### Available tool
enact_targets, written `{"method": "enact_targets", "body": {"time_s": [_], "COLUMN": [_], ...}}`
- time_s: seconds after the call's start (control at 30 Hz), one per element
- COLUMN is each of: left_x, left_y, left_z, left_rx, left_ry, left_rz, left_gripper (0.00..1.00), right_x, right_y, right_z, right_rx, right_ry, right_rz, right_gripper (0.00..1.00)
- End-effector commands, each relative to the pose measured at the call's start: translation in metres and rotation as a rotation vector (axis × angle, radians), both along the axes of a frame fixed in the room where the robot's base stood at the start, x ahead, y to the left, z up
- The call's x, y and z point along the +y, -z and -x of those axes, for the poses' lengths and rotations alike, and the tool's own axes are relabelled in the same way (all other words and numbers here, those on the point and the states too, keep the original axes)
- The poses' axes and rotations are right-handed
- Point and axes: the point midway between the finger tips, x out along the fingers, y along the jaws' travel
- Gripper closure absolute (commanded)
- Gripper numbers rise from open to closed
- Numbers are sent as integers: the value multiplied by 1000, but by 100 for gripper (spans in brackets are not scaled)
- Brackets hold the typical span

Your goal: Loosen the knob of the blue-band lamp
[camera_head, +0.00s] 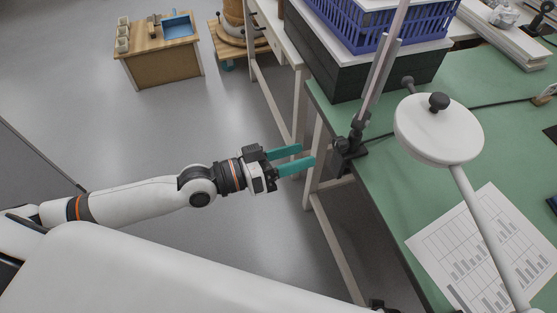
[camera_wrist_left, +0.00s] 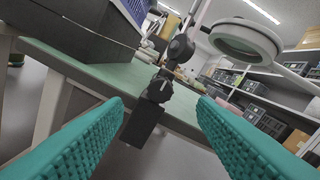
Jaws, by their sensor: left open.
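I cannot make out a blue band. My left gripper (camera_head: 306,156) is open and empty, its teal fingers pointing at the clamp and apart from it. My right gripper is out of view.
A blue basket (camera_head: 385,27) on a black box (camera_head: 350,75) stands behind the clamp. Printed charts (camera_head: 475,250) lie on the green table (camera_head: 390,190). A wooden table (camera_head: 160,60) with a blue tray stands far left. The floor around my left arm is clear.

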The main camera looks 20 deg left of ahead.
Motion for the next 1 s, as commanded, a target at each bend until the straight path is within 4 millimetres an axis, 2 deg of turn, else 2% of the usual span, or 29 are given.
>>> {"method": "enact_targets", "body": {"time_s": [0.1, 0.3, 0.9, 1.0], "left_x": [14, 26, 29, 28], "left_y": [2, 0, -1, 5], "left_z": [11, 21, 22, 20], "left_rx": [2, 1, 1, -1], "left_ry": [1, 1, 1, -5], "left_rz": [-4, -1, 1, -14], "left_gripper": [48, 48, 48, 48], "right_x": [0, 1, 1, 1], "right_y": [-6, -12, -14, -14], "right_z": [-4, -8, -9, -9], "right_rx": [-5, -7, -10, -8], "right_ry": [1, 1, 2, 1], "right_rz": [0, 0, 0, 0], "right_gripper": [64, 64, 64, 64]}}
